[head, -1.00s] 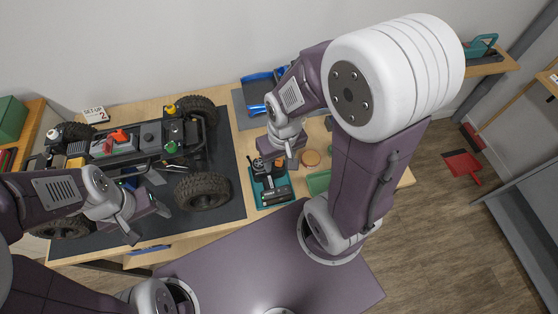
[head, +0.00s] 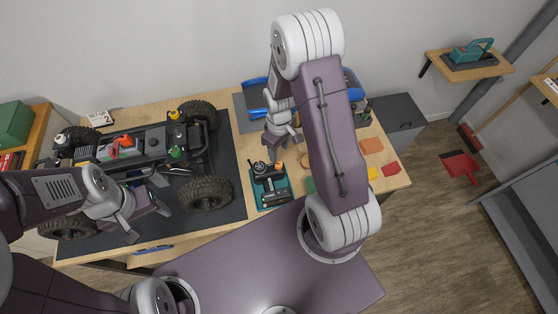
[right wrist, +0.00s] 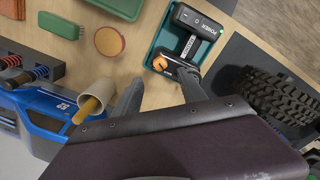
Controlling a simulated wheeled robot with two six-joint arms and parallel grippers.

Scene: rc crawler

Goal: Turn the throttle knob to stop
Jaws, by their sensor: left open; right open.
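A teal tray (head: 284,201) on the bench holds a black controller (head: 262,170) and a black box marked POWER (right wrist: 200,22). In the right wrist view an orange part (right wrist: 160,63) shows on the controller near my fingertips. I cannot tell for sure whether it is the throttle knob. My right gripper (head: 282,140) is open, behind the tray in the head view; its fingers also show in the right wrist view (right wrist: 160,88), with nothing seen between them. My left gripper (head: 145,213) is open in front of the RC crawler (head: 130,148), apart from the controller.
The crawler stands on a dark mat (head: 232,190), its near wheel (head: 206,193) just left of the tray. A blue car body (right wrist: 42,122), beige cup (right wrist: 92,98), green brush (right wrist: 58,26) and round orange-topped tin (right wrist: 109,41) lie near my right gripper.

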